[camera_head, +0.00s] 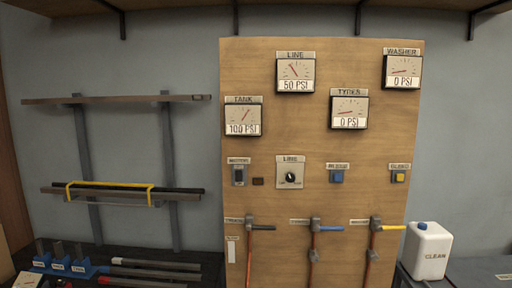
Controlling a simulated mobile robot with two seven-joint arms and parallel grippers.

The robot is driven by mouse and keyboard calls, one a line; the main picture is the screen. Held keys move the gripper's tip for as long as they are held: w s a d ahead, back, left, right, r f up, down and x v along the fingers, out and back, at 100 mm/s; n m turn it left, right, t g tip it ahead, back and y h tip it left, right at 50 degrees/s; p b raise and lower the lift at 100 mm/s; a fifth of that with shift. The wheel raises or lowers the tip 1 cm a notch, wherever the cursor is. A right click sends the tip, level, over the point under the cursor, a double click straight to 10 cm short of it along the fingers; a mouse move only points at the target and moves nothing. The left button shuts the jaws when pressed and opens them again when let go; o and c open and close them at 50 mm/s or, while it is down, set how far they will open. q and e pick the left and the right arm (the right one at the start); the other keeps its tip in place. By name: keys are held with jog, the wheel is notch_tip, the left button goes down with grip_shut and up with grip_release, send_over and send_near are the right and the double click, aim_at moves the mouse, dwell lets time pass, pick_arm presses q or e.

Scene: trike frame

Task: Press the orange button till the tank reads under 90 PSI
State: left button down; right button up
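The tank gauge (243,116) on the wooden panel reads 100 PSI. A yellow to yellow-orange button (399,177) sits at the panel's right side under a small label that seems to read BLEED. It is the nearest to orange of the buttons in view. A blue button (337,176) sits to its left under its own label, which is hard to read. Neither gripper shows in the head view, and nothing touches the buttons.
The wooden panel (240,70) also holds a line gauge (295,72) at 50 PSI, tyres (349,108) and washer (402,67) gauges at 0 PSI, a knob (290,176) and several levers. A white jug (428,252) stands right. The space before the buttons looks clear.

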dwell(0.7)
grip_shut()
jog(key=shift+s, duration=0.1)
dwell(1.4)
